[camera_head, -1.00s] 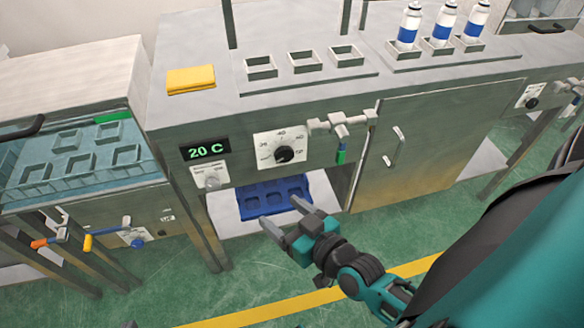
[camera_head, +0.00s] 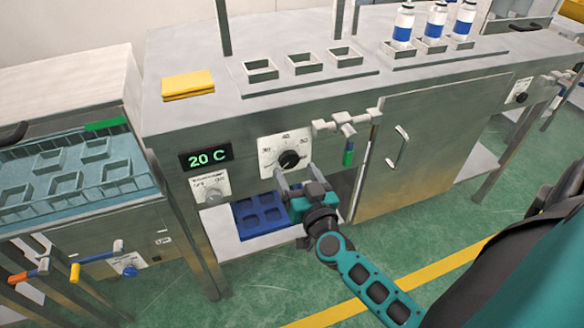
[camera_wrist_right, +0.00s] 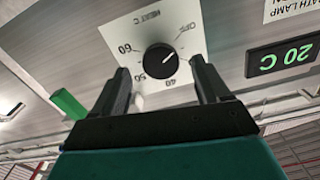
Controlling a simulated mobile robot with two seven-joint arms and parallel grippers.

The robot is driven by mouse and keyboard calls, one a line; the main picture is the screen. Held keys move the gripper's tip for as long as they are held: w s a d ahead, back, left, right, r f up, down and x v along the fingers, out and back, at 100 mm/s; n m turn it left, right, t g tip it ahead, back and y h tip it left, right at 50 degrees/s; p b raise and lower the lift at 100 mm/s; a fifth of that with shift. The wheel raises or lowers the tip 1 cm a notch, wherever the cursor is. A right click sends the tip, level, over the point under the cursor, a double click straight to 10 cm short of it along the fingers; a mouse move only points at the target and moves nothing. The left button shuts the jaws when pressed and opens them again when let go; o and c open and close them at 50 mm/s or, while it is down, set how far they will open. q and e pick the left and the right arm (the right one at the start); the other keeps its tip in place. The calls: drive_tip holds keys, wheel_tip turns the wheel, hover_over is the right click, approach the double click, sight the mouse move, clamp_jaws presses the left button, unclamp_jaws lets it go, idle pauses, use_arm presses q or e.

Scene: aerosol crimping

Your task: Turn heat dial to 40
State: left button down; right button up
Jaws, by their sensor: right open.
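The heat dial is a black round knob (camera_head: 289,159) on a white scale plate (camera_head: 270,143) on the front of the steel bench. In the right wrist view the knob (camera_wrist_right: 160,61) shows upside down, with marks 40, 50, 60 and OFF around it; its white pointer line points towards the OFF side. The green display (camera_head: 206,157) reads 20 C. My right gripper (camera_head: 294,176) is open just below and in front of the knob, its fingers apart on either side and not closed on it. My left gripper is not in view.
A lamp switch panel (camera_head: 210,187) is left of the dial. A pipe valve with a green handle (camera_head: 348,154) sticks out to the right. A blue tray (camera_head: 261,213) lies on the shelf below. A yellow cloth (camera_head: 188,85) lies on the bench top.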

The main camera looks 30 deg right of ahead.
sight(290, 164)
drive_tip(key=shift+x, duration=1.6)
drive_tip(key=c, duration=1)
drive_tip(key=shift+c, duration=0.2)
